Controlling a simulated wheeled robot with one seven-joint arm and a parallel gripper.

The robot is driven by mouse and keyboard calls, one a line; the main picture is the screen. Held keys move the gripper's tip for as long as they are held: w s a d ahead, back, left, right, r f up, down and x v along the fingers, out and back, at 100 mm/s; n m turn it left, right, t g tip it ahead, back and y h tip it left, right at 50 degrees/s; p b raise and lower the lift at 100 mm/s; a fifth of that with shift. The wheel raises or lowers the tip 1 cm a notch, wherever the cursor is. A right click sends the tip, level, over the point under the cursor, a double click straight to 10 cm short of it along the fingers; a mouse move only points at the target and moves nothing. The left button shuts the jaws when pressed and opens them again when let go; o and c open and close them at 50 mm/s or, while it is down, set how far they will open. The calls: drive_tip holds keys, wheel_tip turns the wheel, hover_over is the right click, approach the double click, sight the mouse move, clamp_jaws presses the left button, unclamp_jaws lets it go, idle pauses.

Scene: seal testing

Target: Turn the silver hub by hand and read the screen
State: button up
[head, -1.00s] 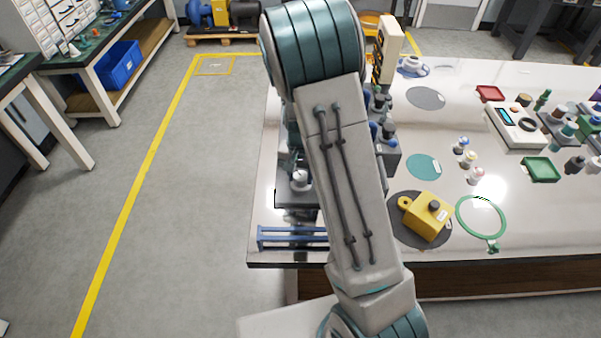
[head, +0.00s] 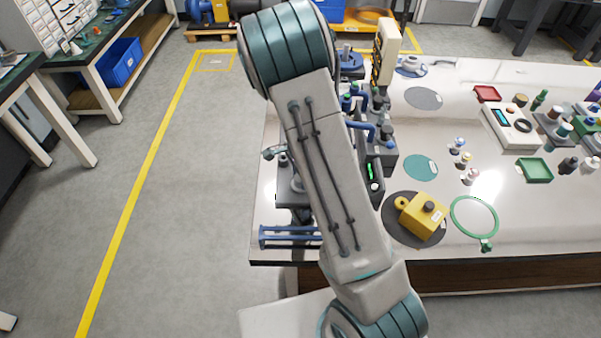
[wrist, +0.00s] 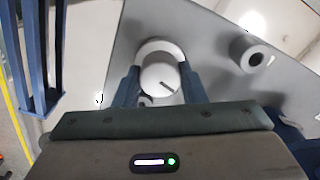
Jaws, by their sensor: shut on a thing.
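The silver hub (wrist: 158,78) is a round pale disc with a dark radial mark, in the upper middle of the wrist view. My gripper (wrist: 160,86) has its two blue fingers on either side of the hub and is shut on it. In the head view my own arm hides the hub and the gripper. A small dark screen (head: 370,172) with green marks shows just right of my arm on a dark unit. Its marks are too small to read.
A blue rail frame (head: 290,236) stands at the table's front left corner; it also shows in the wrist view (wrist: 38,60). A yellow box (head: 423,217) and a green ring (head: 454,208) lie to the right. A grey post (wrist: 255,58) stands right of the hub.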

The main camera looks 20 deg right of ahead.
drive_tip(key=shift+w+r+m, duration=0.1)
drive_tip(key=shift+m, duration=0.5)
drive_tip(key=shift+p, duration=0.3)
drive_tip(key=o, duration=1)
wheel_tip(320, 180, up, 14)
drive_tip(key=shift+f+p, duration=0.15)
drive_tip(key=shift+p, duration=0.15)
